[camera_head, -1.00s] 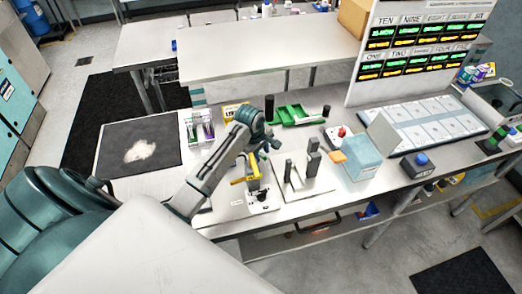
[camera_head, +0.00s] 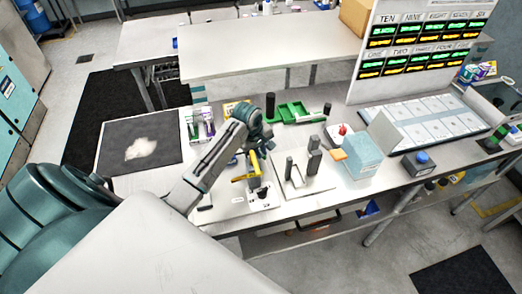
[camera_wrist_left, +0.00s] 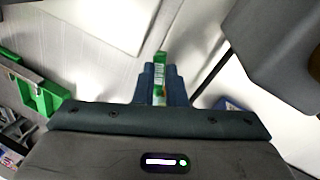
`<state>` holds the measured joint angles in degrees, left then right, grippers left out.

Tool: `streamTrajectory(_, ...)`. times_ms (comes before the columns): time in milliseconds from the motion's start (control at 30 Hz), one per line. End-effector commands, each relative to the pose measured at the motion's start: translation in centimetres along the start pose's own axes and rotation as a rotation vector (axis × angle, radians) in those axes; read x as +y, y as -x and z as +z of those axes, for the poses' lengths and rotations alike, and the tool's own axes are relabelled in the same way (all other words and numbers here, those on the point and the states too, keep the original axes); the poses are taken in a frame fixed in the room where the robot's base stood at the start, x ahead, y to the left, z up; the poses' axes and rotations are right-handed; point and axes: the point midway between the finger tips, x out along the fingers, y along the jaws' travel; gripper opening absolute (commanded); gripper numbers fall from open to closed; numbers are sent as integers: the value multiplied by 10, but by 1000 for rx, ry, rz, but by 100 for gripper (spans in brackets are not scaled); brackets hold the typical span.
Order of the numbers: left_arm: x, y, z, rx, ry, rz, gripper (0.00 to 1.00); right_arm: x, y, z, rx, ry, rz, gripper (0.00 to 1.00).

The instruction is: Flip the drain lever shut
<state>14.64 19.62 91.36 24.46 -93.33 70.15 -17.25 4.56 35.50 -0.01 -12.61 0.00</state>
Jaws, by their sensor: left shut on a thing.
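My left gripper (camera_head: 264,146) is above the middle of the bench, just behind a small fixture with a yellow bar (camera_head: 246,178) and a dark upright post. In the left wrist view its fingers (camera_wrist_left: 160,84) are shut on a slim green-and-white piece (camera_wrist_left: 160,66) with some orange near the fingers. That piece is too small to tell in the head view. I cannot tell for sure which part is the drain lever; the yellow bar is the most lever-like part. My left arm hides some of the bench. My right gripper is not in view.
A white plate with grey uprights (camera_head: 314,162) stands right of the yellow bar. Farther right are a pale blue box (camera_head: 362,157) and a dark box with a blue button (camera_head: 422,158). A green tray (camera_head: 292,111) is behind. A dark mat (camera_head: 112,160) lies at left.

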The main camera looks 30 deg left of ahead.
Motion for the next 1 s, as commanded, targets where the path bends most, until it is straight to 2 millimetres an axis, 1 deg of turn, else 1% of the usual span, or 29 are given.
streamTrajectory(167, 0, 0, 0, 0, 0, 0, 0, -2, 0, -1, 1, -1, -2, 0)
streamTrajectory(200, 0, 0, 0, 1, 0, 0, 18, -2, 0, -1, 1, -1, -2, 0)
streamTrajectory(267, 0, 0, 0, 1, 0, 0, 30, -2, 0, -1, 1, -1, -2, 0)
streamTrajectory(300, 0, 0, 0, 1, 1, 0, 32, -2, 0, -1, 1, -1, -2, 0)
streamTrajectory(567, 0, 1, 0, 1, 1, 0, 32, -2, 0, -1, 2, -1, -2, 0)
streamTrajectory(667, 0, 6, -1, 3, 2, 2, 32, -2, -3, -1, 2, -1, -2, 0)
streamTrajectory(767, 0, 20, -1, 4, 0, 4, 32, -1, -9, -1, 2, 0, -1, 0)
streamTrajectory(1000, 0, 69, -1, 5, -1, 4, 32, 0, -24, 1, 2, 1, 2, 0)
